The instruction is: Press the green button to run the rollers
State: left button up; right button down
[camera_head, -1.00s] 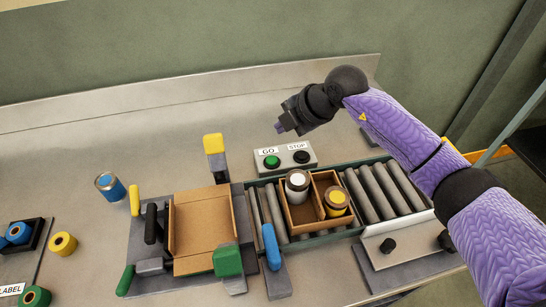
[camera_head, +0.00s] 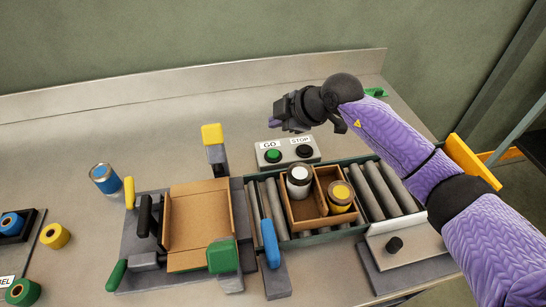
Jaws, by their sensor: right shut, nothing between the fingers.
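The green button (camera_head: 273,156) sits under the GO label on a small grey control box (camera_head: 288,163). A black button (camera_head: 304,152) sits beside it under the STOP label. My right gripper (camera_head: 274,123) is shut and empty, above and behind the box in the picture, apart from the green button. My left gripper is out of view. The rollers (camera_head: 383,188) lie in a green-sided frame in front of the box.
Left of the rollers is a fixture with an empty cardboard tray (camera_head: 198,220) and coloured handles, including a tall yellow-topped post (camera_head: 212,134) near the button box. A blue can (camera_head: 104,178) and tape rolls (camera_head: 55,236) lie further left.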

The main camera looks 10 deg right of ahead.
jog(key=b, duration=0.4)
send_over(277, 154)
notch_tip(277, 154, down, 4)
jog(key=shift+f, duration=0.2)
notch_tip(277, 154, down, 2)
dwell(0.5)
dwell(1.0)
jog(key=shift+f, duration=0.4)
